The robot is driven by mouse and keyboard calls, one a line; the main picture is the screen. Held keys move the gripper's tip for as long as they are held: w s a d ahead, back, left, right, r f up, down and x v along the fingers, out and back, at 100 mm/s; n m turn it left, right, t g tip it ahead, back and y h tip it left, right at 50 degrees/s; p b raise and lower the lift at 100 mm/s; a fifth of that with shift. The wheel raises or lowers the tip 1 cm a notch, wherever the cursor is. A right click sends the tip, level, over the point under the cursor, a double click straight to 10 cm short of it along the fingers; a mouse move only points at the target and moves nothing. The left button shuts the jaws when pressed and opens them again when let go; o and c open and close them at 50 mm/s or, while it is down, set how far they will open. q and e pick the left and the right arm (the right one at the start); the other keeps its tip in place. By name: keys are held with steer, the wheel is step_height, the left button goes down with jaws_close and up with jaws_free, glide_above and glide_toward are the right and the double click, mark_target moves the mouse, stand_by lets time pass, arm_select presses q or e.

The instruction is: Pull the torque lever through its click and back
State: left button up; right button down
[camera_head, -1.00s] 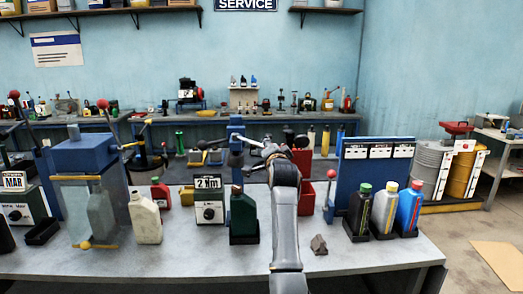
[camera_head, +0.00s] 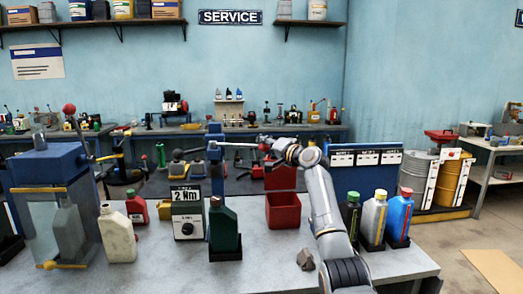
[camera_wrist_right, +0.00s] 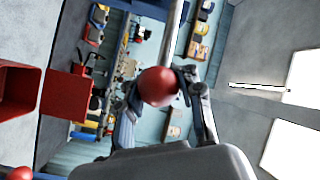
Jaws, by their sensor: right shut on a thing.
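The torque lever (camera_head: 240,145) is a pale bar reaching right from the top of a blue post (camera_head: 215,152) on the bench. Its red ball end (camera_wrist_right: 158,87) sits between the fingers of my right gripper (camera_wrist_right: 162,90), with the shaft running upward in the wrist view. In the head view my right gripper (camera_head: 270,148) is shut on this end, to the right of the post, and partly hides the ball. My left gripper is not in view.
A dark green bottle (camera_head: 224,228) stands in front of the post. A red bin (camera_head: 283,212) is beside my right arm. Black, grey and blue bottles (camera_head: 399,217) stand at the right. A cream jug (camera_head: 117,236) and a blue machine (camera_head: 45,165) are at the left.

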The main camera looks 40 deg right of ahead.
steer(key=shift+d+r, duration=0.2)
steer(key=shift+d, duration=0.3)
steer(key=c, duration=1.5)
jaws_free()
steer(key=o, duration=0.6)
steer(key=shift+s+d, duration=0.2)
steer(key=shift+d, duration=0.05)
steer(key=shift+o, duration=0.2)
steer(key=shift+w+a+f, duration=0.15)
steer(key=shift+a, duration=0.15)
steer(key=s, duration=1.2)
steer(key=shift+a, duration=0.2)
